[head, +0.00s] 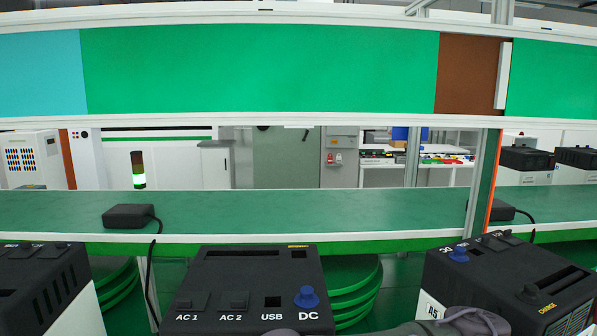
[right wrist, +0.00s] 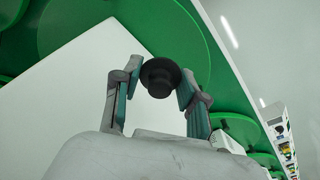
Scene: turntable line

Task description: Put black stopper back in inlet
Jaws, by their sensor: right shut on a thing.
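In the right wrist view my right gripper (right wrist: 159,75) is shut on a round black stopper (right wrist: 160,86) with a wide flange, held between the fingertips. In the head view only a grey part of my right arm shows at the bottom edge, right of centre; the stopper is not seen there. A black-topped unit (head: 258,274) stands in the middle, with sockets marked AC 1, AC 2, USB and DC. A blue stopper (head: 307,297) sits at its DC socket. I cannot tell which opening is the inlet. My left gripper is not in view.
A similar unit (head: 505,275) with a blue stopper (head: 459,254) is at right, and another (head: 40,290) at left. Green turntable discs (head: 352,290) lie behind the middle unit. A green shelf (head: 300,212) holds a black adapter (head: 128,216) whose cable hangs down.

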